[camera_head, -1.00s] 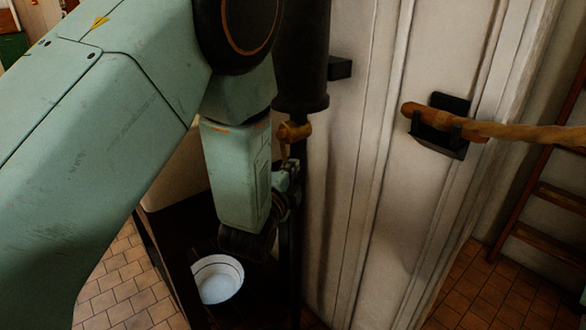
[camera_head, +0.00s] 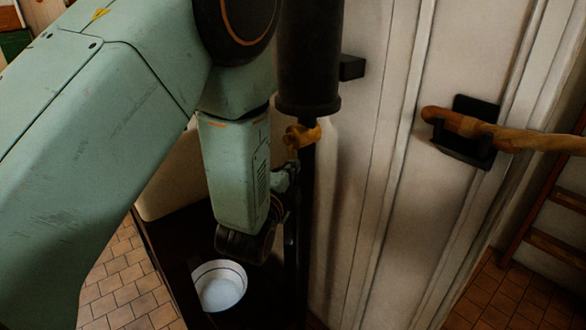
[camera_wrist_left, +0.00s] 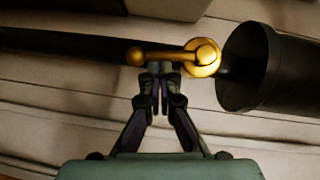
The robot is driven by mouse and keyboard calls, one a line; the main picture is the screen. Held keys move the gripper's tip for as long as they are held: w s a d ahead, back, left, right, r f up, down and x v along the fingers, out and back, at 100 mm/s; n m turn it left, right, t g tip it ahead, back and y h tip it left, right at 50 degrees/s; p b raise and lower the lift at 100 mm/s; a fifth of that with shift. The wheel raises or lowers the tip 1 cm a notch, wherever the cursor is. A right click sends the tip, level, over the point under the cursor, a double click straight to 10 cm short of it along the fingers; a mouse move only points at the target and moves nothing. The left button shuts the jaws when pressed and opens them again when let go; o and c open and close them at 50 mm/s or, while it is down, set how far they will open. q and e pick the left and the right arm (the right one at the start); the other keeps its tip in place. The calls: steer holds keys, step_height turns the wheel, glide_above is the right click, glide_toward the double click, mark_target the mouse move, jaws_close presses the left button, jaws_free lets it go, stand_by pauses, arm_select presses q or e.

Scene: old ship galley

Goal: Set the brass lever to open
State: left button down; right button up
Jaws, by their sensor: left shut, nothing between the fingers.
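The brass lever (camera_head: 302,136) sits on a thin dark pipe (camera_head: 305,220), just below a thick black cylinder (camera_head: 309,60). In the left wrist view the lever (camera_wrist_left: 203,58) has a round hub, and its arm lies along the pipe, pointing away from the cylinder, so it hangs down. My left gripper (camera_head: 287,178) is just below the hub in the head view, partly hidden by its own wrist. In the left wrist view its fingertips (camera_wrist_left: 160,70) are shut and empty, close beside the middle of the lever arm. I cannot tell whether they touch it.
A wooden handle (camera_head: 475,128) rests in a black bracket (camera_head: 465,150) on the white panelled wall (camera_head: 400,190). A white bowl (camera_head: 219,286) stands on a dark surface below my left arm. A wooden ladder (camera_head: 555,220) is at the right. Tiled floor (camera_head: 120,285) shows at the lower left.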

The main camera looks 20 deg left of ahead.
arm_select(q)
steer(key=shift+r, duration=0.1)
steer(key=shift+s+r, duration=0.1)
steer(key=shift+s, duration=0.05)
steer(key=shift+w+a+f, duration=0.3)
steer(key=shift+w+a, duration=0.15)
steer(key=shift+a, duration=0.05)
steer(key=shift+d, duration=0.1)
stand_by(0.3)
